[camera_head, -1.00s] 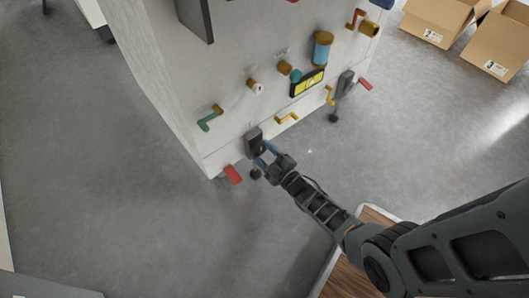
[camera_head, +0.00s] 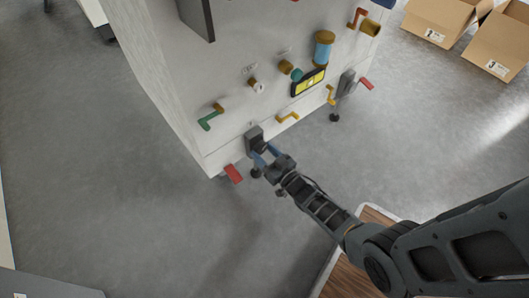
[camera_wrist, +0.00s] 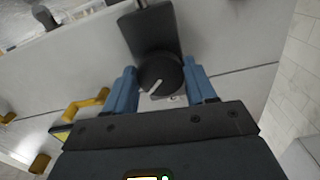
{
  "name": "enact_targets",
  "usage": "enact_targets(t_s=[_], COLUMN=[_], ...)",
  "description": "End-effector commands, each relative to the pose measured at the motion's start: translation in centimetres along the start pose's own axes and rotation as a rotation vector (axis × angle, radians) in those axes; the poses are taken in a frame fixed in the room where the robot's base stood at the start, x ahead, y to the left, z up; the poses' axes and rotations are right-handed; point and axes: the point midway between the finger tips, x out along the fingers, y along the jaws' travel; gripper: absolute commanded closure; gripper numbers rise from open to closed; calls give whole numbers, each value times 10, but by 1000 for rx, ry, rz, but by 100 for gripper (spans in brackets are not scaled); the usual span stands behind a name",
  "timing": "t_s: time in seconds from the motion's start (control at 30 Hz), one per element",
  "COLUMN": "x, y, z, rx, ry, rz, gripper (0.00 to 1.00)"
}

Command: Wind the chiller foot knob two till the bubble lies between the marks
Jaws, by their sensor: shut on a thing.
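The chiller (camera_head: 180,95) is a pale cabinet in the head view. On its lower edge is a dark foot block (camera_head: 254,137); it also shows in the wrist view (camera_wrist: 150,28). A round black knob (camera_wrist: 160,72) with a white pointer line sits on the block. My gripper (camera_head: 265,155) is shut on this knob, with one blue finger on each side in the wrist view. A yellow level (camera_head: 308,83) in a black frame is on the cabinet front. A small pale spot shows in it, but I cannot tell where the bubble lies against the marks. I cannot read a number by the knob.
A second foot block (camera_head: 346,82) is farther right. Red levers (camera_head: 233,173), a green handle (camera_head: 209,118), yellow handles (camera_head: 288,117) and a blue cylinder (camera_head: 323,48) are on the cabinet. Cardboard boxes (camera_head: 498,45) stand at upper right.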

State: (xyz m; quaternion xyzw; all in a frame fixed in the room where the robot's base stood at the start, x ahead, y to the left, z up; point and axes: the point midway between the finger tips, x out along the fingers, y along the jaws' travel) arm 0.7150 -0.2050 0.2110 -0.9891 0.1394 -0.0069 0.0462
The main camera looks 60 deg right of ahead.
Motion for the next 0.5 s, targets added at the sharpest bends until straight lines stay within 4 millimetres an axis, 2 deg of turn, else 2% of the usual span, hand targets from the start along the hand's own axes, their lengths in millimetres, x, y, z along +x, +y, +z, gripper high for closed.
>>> enact_targets(t_s=[0.2, 0.5], x=[-2, -2], y=[0, 0], z=[2, 2], rx=[106, 166], ry=[-5, -5], rz=[2, 2], gripper=[75, 75])
